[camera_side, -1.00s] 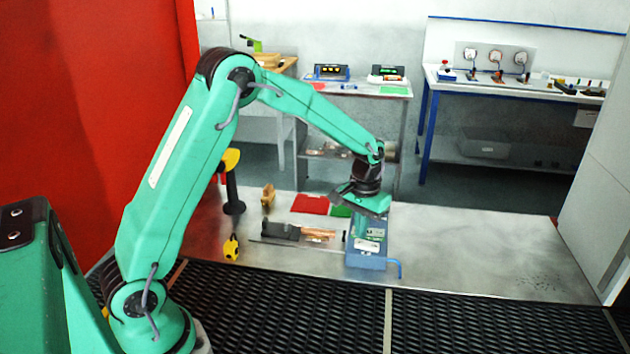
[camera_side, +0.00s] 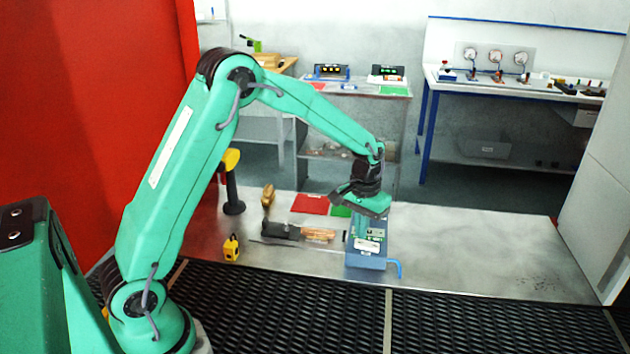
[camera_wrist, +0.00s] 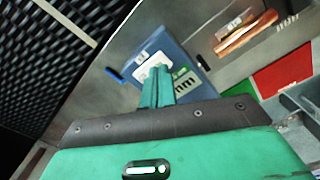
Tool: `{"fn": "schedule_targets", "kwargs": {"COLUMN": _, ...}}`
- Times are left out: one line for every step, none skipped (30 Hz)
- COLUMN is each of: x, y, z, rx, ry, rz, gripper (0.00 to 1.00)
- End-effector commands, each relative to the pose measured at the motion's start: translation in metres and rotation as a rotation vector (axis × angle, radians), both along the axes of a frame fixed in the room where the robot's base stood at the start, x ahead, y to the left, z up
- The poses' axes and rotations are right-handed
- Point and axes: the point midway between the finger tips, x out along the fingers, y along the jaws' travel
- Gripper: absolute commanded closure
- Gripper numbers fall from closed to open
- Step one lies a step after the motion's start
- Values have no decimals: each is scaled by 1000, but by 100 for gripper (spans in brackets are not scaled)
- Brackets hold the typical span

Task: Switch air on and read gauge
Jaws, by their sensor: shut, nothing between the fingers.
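My gripper (camera_side: 367,222) points down over a blue box (camera_side: 366,262) on the metal table. In the wrist view the two green fingers (camera_wrist: 157,84) are together with nothing between them. They overlap the blue box (camera_wrist: 148,52) in that view; I cannot tell whether they touch it. The box has a white label, a small panel with dark marks, and a blue bent piece (camera_side: 398,268) low at its side. Three round gauges (camera_side: 496,55) are on a panel above the back right bench, far from my gripper. Their needles are too small to read. I cannot identify an air switch.
A red pad (camera_side: 310,204) and a green pad (camera_side: 341,211) lie behind the box. A dark and copper-coloured tool (camera_side: 318,235), a yellow item (camera_side: 231,248) and a black-yellow stand (camera_side: 232,190) are to its left. Black mesh belt (camera_side: 290,310) runs in front. The table's right side is clear.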

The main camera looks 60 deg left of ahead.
Motion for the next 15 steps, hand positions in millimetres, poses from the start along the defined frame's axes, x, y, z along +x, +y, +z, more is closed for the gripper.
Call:
{"fn": "schedule_targets", "kwargs": {"x": 0, "y": 0, "z": -1, "rx": 0, "ry": 1, "rz": 0, "gripper": 100}}
{"fn": "schedule_targets", "kwargs": {"x": 0, "y": 0, "z": -1, "rx": 0, "ry": 1, "rz": 0, "gripper": 100}}
{"fn": "schedule_targets", "kwargs": {"x": 0, "y": 0, "z": -1, "rx": 0, "ry": 1, "rz": 0, "gripper": 100}}
{"fn": "schedule_targets", "kwargs": {"x": 0, "y": 0, "z": -2, "rx": 0, "ry": 1, "rz": 0, "gripper": 100}}
{"fn": "schedule_targets", "kwargs": {"x": 0, "y": 0, "z": -2, "rx": 0, "ry": 1, "rz": 0, "gripper": 100}}
{"fn": "schedule_targets", "kwargs": {"x": 0, "y": 0, "z": -3, "rx": 0, "ry": 1, "rz": 0, "gripper": 100}}
{"fn": "schedule_targets", "kwargs": {"x": 0, "y": 0, "z": -3, "rx": 0, "ry": 1, "rz": 0, "gripper": 100}}
{"fn": "schedule_targets", "kwargs": {"x": 0, "y": 0, "z": -3, "rx": 0, "ry": 1, "rz": 0, "gripper": 100}}
{"fn": "schedule_targets", "kwargs": {"x": 0, "y": 0, "z": -4, "rx": 0, "ry": 1, "rz": 0, "gripper": 100}}
{"fn": "schedule_targets", "kwargs": {"x": 0, "y": 0, "z": -4, "rx": 0, "ry": 1, "rz": 0, "gripper": 100}}
{"fn": "schedule_targets", "kwargs": {"x": 0, "y": 0, "z": -4, "rx": 0, "ry": 0, "rz": 0, "gripper": 100}}
{"fn": "schedule_targets", "kwargs": {"x": 0, "y": 0, "z": -5, "rx": 0, "ry": 0, "rz": 0, "gripper": 100}}
{"fn": "schedule_targets", "kwargs": {"x": 0, "y": 0, "z": -5, "rx": 0, "ry": 0, "rz": 0, "gripper": 100}}
{"fn": "schedule_targets", "kwargs": {"x": 0, "y": 0, "z": -5, "rx": 0, "ry": 0, "rz": 0, "gripper": 100}}
{"fn": "schedule_targets", "kwargs": {"x": 0, "y": 0, "z": -6, "rx": 0, "ry": 0, "rz": 0, "gripper": 100}}
